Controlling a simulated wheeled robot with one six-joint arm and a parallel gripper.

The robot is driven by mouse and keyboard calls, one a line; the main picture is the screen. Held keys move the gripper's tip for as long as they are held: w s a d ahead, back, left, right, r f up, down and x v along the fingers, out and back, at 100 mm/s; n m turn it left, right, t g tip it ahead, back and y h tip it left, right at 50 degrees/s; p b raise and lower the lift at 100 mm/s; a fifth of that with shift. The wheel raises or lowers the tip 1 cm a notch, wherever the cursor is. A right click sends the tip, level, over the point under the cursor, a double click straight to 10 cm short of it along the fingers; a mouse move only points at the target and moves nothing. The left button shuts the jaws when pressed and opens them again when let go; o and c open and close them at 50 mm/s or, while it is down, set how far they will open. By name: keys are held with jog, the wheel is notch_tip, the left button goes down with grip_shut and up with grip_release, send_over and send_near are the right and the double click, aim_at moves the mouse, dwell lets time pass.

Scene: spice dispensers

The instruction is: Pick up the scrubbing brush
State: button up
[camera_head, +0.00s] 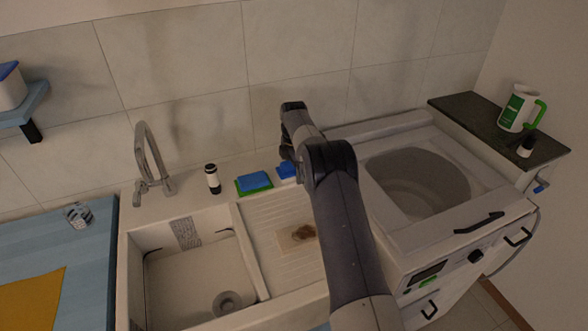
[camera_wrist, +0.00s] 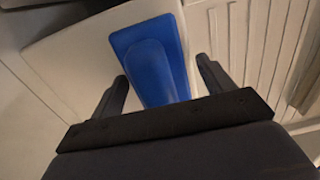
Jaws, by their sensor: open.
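A blue scrubbing brush (camera_wrist: 148,45) with a raised rounded part lies in the wrist view, its near end between my fingers. My gripper (camera_wrist: 162,68) is open, with one finger to each side of the brush's near end. I see no finger closed on it. In the head view a small blue piece, likely the same brush (camera_head: 287,171), shows on the sink's back ledge just left of my arm. My arm hides part of it, and my fingertips are hard to make out there.
A blue and green sponge (camera_head: 254,182) lies just left of the brush. A black and white dispenser (camera_head: 212,179) and the faucet (camera_head: 150,160) stand farther left. The ribbed drainboard (camera_head: 285,260) is in front, the washing machine (camera_head: 440,190) to the right, the tiled wall behind.

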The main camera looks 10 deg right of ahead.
jog(key=shift+c, duration=0.6)
jog(key=c, duration=1)
notch_tip(320, 180, up, 10)
jog(key=shift+r+b, duration=0.1)
jog(key=shift+b, duration=0.3)
jog(key=o, duration=0.5)
jog(key=c, duration=0.4)
jog(key=shift+o, duration=0.2)
jog(key=shift+a, duration=0.1)
